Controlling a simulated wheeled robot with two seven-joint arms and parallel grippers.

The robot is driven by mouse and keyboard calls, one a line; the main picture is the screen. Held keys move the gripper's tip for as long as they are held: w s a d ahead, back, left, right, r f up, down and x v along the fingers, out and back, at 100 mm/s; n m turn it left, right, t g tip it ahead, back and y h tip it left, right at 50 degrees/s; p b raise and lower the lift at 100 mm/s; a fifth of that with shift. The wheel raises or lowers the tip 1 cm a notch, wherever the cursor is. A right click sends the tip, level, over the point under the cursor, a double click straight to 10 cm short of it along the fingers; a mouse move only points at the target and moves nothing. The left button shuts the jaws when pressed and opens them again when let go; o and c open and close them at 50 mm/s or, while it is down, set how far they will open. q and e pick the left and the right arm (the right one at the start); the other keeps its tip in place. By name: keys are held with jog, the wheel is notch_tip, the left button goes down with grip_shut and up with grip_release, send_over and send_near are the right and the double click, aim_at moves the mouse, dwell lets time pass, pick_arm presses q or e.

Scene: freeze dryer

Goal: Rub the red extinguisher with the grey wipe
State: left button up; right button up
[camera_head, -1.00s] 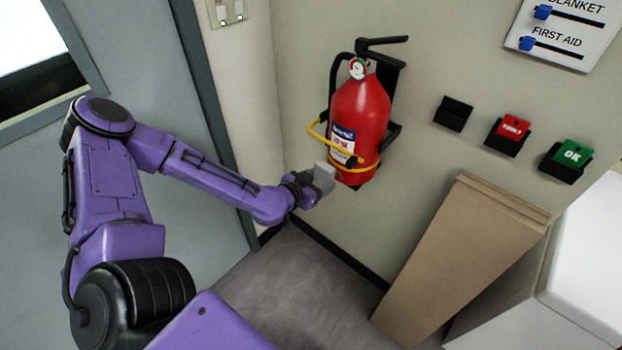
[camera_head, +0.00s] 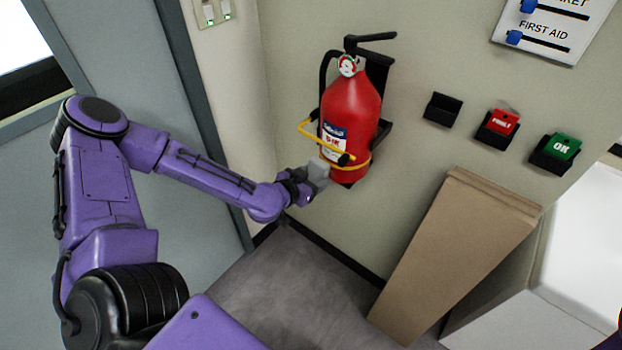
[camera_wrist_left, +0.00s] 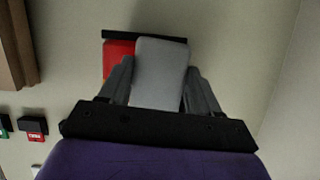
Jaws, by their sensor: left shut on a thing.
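The red extinguisher (camera_head: 350,110) hangs upright in a black wall bracket, with a yellow strap around it and a label on its front. My left gripper (camera_head: 310,182) is at the lower left of the extinguisher, shut on the grey wipe (camera_head: 318,170). In the left wrist view the wipe (camera_wrist_left: 160,73) stands between the two fingers (camera_wrist_left: 158,88) and covers much of the extinguisher (camera_wrist_left: 118,52), whose red edge shows behind it. Whether the wipe touches the extinguisher cannot be told. My right gripper is not in view.
Tan boards (camera_head: 455,255) lean on the wall at the right, beside a white box-like unit (camera_head: 570,250). Black holders, two with red and green tags (camera_head: 561,147), are on the wall. A grey door (camera_head: 120,60) is at the left. Floor below the extinguisher is clear.

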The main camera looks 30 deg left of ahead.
pick_arm(q)
jog(key=shift+w, duration=0.7)
jog(key=shift+d, duration=0.15)
jog(key=d, duration=0.1)
jog(key=d+b, duration=0.1)
jog(key=d, duration=0.1)
jog(key=shift+s+d, duration=0.2)
jog(key=shift+s, duration=0.05)
jog(key=shift+d, duration=0.25)
jog(key=shift+w, duration=0.1)
jog(key=a, duration=0.2)
jog(key=a+p, duration=0.1)
jog(key=shift+w+a+r, duration=0.1)
jog(key=shift+w+r, duration=0.1)
jog(key=shift+r, duration=0.05)
jog(key=shift+a, duration=0.45)
jog(key=shift+w, duration=0.1)
